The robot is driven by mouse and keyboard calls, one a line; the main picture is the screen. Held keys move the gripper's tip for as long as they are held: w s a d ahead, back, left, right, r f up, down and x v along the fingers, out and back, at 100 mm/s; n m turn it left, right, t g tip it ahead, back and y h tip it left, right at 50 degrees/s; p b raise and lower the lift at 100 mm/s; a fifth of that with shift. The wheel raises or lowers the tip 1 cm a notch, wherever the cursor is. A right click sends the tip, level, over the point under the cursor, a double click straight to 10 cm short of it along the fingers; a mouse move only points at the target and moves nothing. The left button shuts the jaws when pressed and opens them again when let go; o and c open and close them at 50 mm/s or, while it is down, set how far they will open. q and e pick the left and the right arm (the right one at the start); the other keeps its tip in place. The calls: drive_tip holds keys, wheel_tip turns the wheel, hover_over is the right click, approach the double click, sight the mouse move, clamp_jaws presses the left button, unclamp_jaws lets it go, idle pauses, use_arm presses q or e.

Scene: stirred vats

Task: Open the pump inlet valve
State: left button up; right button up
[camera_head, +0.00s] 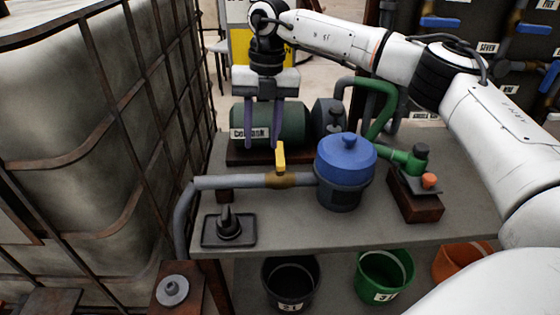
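A yellow valve lever (280,157) stands up from a brass valve body (283,181) on a grey pipe (230,182). The lever points across the pipe's line. The pipe runs into a dark pot with a blue lid (346,153). Behind it is a green cylindrical pump motor (281,121) with a partly hidden label. My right gripper (262,146) points down, its two purple fingers apart with nothing between them. It hangs above and slightly left of the lever, in front of the motor in the picture. I cannot tell its exact depth. My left gripper is out of view.
The grey bench (285,229) carries a black fitting (229,224) and a green valve assembly (409,158) with an orange knob. A caged white tank (70,130) stands close on the left. Black (291,282), green (384,277) and orange (460,262) buckets sit below.

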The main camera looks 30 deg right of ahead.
sight(280, 152)
drive_tip(key=shift+m+h, duration=0.5)
drive_tip(key=shift+h, duration=0.2)
drive_tip(key=d, duration=0.1)
drive_tip(key=d+r, duration=0.1)
drive_tip(key=d, duration=0.1)
drive_tip(key=d+r, duration=0.1)
drive_tip(key=shift+s+d+r, duration=0.1)
drive_tip(key=shift+d+r, duration=0.1)
drive_tip(key=shift+d, duration=0.05)
drive_tip(key=shift+d+f, duration=0.2)
drive_tip(key=shift+f, duration=0.05)
wheel_tip(280, 152, down, 10)
drive_tip(key=shift+a+r+b, duration=0.1)
drive_tip(key=shift+r+b, duration=0.15)
drive_tip(key=shift+b, duration=0.1)
clamp_jaws()
